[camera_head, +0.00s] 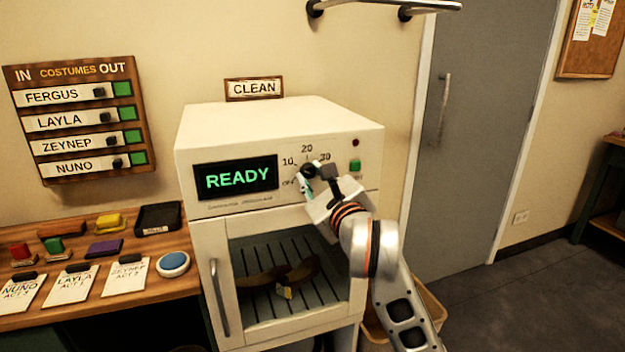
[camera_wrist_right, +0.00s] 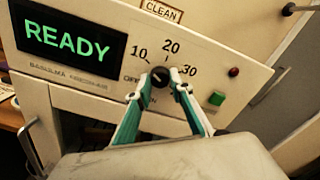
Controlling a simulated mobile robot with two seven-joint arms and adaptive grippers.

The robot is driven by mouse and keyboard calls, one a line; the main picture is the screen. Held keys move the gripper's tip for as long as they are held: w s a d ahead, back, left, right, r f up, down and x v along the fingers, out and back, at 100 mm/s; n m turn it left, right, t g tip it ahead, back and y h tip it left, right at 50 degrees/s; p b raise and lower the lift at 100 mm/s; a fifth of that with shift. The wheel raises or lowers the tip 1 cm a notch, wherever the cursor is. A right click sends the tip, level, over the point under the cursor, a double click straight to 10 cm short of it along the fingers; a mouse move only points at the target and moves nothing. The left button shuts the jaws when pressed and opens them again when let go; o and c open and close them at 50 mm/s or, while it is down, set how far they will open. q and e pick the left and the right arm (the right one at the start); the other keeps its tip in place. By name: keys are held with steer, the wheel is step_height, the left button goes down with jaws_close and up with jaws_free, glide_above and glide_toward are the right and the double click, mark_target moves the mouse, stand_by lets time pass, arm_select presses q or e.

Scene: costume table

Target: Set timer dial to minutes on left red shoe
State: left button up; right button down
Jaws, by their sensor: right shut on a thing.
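The timer dial (camera_head: 308,171) is a small black knob on the front panel of a white cabinet (camera_head: 290,112). It also shows in the right wrist view (camera_wrist_right: 159,76), with OFF, 10, 20 and 30 printed around it. My right gripper (camera_head: 304,181) is shut on the dial, its green-lined fingers (camera_wrist_right: 160,80) on either side of it. The fingers partly cover the OFF mark, and I cannot tell exactly where the dial points. Behind the cabinet window lie dark brown shoe-like items (camera_head: 262,281) with a small pale tag (camera_head: 285,292). No clearly red shoe shows. My left gripper is out of view.
A display (camera_head: 236,178) reads READY. A green button (camera_head: 355,165) and a dark red lamp (camera_head: 356,142) sit right of the dial. A wooden table (camera_head: 150,290) at left holds stamps, pads and cards. An IN/OUT names board (camera_head: 78,77) hangs above it.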

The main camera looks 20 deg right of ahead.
steer(key=m+b, duration=0.1)
steer(key=m, duration=0.2)
steer(key=shift+f+m, duration=0.15)
steer(key=shift+m, duration=0.25)
steer(key=m+b, duration=0.1)
steer(key=m, duration=0.1)
steer(key=shift+m, duration=0.3)
steer(key=shift+m+b, duration=0.55)
steer(key=shift+m, duration=0.75)
steer(key=shift+m+b, duration=0.6)
steer(key=shift+m, duration=0.4)
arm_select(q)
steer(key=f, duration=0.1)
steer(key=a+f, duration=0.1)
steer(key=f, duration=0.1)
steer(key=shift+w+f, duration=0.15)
arm_select(e)
steer(key=shift+m, duration=0.5)
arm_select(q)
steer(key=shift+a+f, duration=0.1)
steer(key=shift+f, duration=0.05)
arm_select(e)
steer(key=shift+r, duration=0.2)
steer(key=c, duration=1.8)
jaws_free()
